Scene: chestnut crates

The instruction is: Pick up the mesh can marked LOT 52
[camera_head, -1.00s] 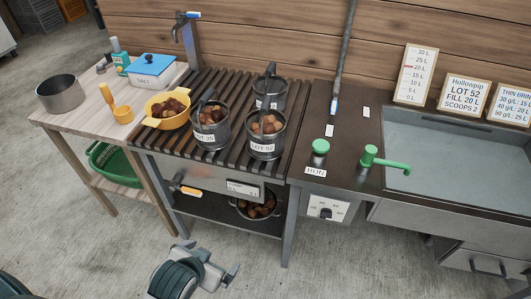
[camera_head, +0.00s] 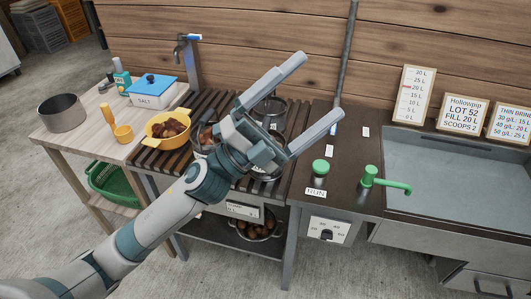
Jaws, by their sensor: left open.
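The mesh can marked LOT 52 (camera_head: 265,176) stands on the slatted rack (camera_head: 222,104). It is mostly hidden behind my left gripper, and its label cannot be read now. My left gripper (camera_head: 323,84) is open and empty, its two fingers pointing up and right in the picture. It covers the can in the head view, and I cannot tell how far above or in front of it the gripper is. A second mesh can (camera_head: 206,132) with chestnuts stands to the left, partly hidden. A third mesh can (camera_head: 270,112) stands behind. My right gripper is not in view.
A yellow colander (camera_head: 154,139) of chestnuts stands on the rack's left. The salt box (camera_head: 152,92) and a grey pot (camera_head: 61,112) are on the wooden side table. Right are the green button (camera_head: 320,166), green tap (camera_head: 371,176) and sink (camera_head: 455,150).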

